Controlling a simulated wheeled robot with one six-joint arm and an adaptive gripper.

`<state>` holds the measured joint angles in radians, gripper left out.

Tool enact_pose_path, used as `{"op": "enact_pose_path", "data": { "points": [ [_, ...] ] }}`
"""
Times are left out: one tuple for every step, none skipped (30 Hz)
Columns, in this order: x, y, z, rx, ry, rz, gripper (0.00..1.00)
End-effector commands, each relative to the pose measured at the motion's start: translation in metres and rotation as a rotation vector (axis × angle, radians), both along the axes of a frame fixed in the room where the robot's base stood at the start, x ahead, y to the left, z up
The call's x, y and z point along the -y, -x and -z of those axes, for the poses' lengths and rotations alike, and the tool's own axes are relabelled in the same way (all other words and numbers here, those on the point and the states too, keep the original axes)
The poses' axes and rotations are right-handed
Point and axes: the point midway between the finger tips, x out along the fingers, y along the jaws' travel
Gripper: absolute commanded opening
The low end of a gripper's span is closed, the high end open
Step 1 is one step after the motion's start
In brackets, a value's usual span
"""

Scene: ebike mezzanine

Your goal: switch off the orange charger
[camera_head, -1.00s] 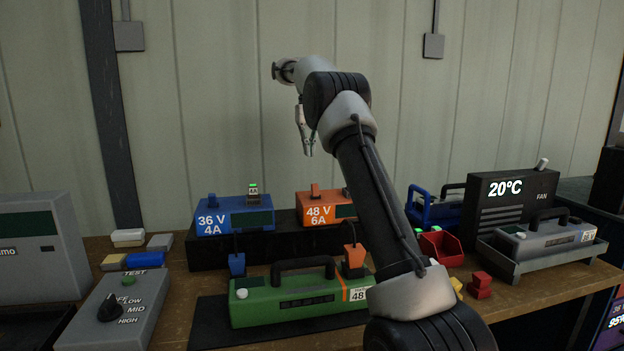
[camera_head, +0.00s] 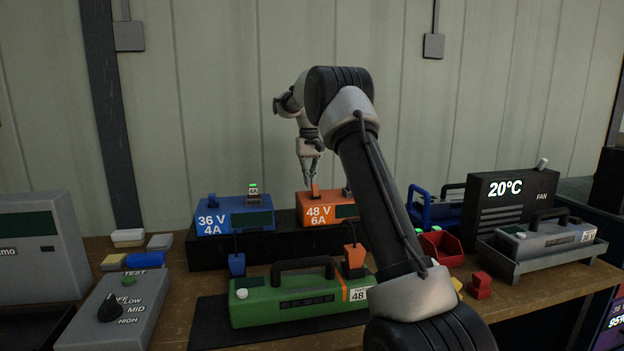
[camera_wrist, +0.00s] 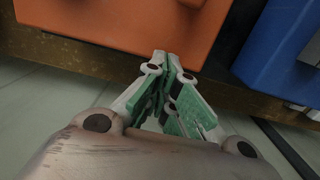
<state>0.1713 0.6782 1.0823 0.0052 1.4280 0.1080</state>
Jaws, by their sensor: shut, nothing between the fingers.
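The orange charger (camera_head: 325,209), marked 48 V 6A, stands on a dark raised block on the bench. An orange switch-like block (camera_head: 315,190) stands on its top left. My gripper (camera_head: 308,186) is shut and empty, pointing down just above and behind the charger's top left side. In the wrist view my gripper (camera_wrist: 176,62) has its green-padded fingers together, near the edge of the orange charger (camera_wrist: 125,25). I cannot tell whether they touch it. My arm partly covers the charger's right end.
A blue 36 V 4A charger (camera_head: 235,217) stands to the left; it also shows in the wrist view (camera_wrist: 275,55). A green battery (camera_head: 290,300) with a black handle lies in front. A dark fan unit (camera_head: 510,215) and a grey battery (camera_head: 545,240) are at right.

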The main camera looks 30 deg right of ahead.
Motion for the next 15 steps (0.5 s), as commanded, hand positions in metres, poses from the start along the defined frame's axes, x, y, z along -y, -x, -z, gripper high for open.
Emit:
{"op": "enact_pose_path", "data": {
  "points": [
    [-0.003, 0.008, -0.006, 0.002, 0.001, -0.001, 0.00],
    [-0.004, 0.013, -0.008, 0.002, 0.001, -0.001, 0.00],
    [-0.005, 0.018, -0.009, 0.001, 0.000, -0.001, 0.00],
    [-0.006, 0.021, -0.011, 0.002, 0.001, -0.001, 0.00],
    [-0.007, 0.024, -0.012, 0.001, 0.000, 0.000, 0.00],
    [-0.008, 0.028, -0.013, 0.000, 0.000, 0.000, 0.00],
    [-0.009, 0.030, -0.014, 0.000, 0.000, 0.000, 0.00],
    [-0.009, 0.032, -0.014, 0.000, 0.000, 0.000, 0.00],
    [-0.010, 0.033, -0.015, 0.000, 0.000, 0.000, 0.00],
    [-0.010, 0.034, -0.016, 0.000, 0.000, 0.000, 0.00],
    [-0.010, 0.035, -0.016, 0.000, 0.000, 0.000, 0.00],
    [-0.010, 0.035, -0.016, 0.000, 0.000, 0.000, 0.00],
    [-0.010, 0.036, -0.016, 0.000, 0.000, 0.000, 0.00],
    [-0.010, 0.036, -0.016, 0.000, 0.000, 0.000, 0.00],
    [-0.010, 0.036, -0.016, 0.000, 0.000, 0.000, 0.00]
  ]
}}
